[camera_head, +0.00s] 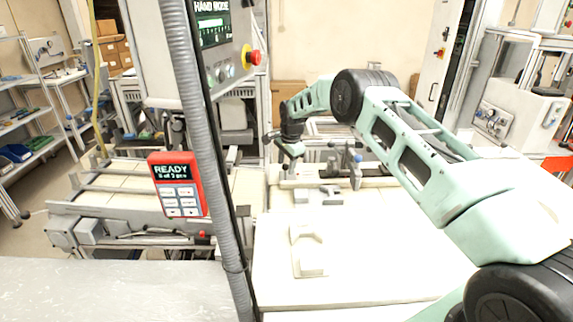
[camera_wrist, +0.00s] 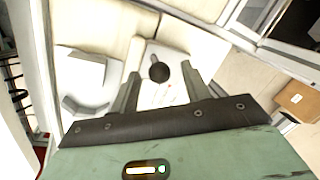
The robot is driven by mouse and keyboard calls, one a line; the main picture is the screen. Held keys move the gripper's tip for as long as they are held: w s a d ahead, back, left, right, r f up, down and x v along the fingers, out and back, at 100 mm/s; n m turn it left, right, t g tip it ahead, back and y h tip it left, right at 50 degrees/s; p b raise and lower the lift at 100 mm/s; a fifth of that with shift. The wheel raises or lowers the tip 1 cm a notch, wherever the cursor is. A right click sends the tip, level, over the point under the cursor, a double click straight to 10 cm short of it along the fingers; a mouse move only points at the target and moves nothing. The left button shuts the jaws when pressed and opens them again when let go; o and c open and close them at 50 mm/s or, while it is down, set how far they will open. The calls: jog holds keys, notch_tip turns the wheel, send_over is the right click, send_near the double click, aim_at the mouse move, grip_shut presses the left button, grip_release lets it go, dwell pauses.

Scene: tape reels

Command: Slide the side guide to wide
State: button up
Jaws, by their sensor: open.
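In the wrist view a dark round knob (camera_wrist: 160,72) shows between the two fingers of my gripper (camera_wrist: 161,74). The gripper is open, with a finger on each side of the knob and a gap to each. The knob stands over a pale plate (camera_wrist: 172,94); I take it to be the side guide's knob, though the guide itself cannot be made out clearly. In the head view my gripper (camera_head: 291,155) points down over the far part of the white bench, and its fingertips are small there. I cannot tell how high they are above the knob.
A pale raised piece (camera_head: 309,252) lies on the white bench (camera_head: 375,255), with small grey fittings (camera_head: 331,190) behind it. A red handset (camera_head: 177,185) reading READY hangs by a grey hose (camera_head: 206,150) in front.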

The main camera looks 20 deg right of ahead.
jog(key=s+r+b, duration=0.3)
jog(key=r+b, duration=0.1)
jog(key=r, duration=1.3)
jog(key=shift+d+b, duration=0.3)
jog(key=shift+b, duration=0.05)
jog(key=shift+s, duration=0.2)
jog(key=s+a+f+n, duration=0.2)
jog(key=s+n, duration=0.3)
jog(key=s, duration=0.8)
jog(key=s+a+f+n, duration=0.15)
jog(key=s+n, duration=0.45)
jog(key=s, duration=0.7)
jog(key=s+a+f+n, duration=0.2)
jog(key=s+n, duration=0.3)
jog(key=s, duration=0.8)
jog(key=s+a+r+n+g, duration=0.1)
jog(key=s+a+n, duration=0.2)
jog(key=s+a, duration=0.3)
jog(key=s+a+r+n+g, duration=0.1)
jog(key=s+a+n, duration=0.3)
jog(key=a, duration=0.8)
jog(key=s, duration=0.2)
jog(key=shift+s+n, duration=0.3)
jog(key=shift+c, duration=0.4)
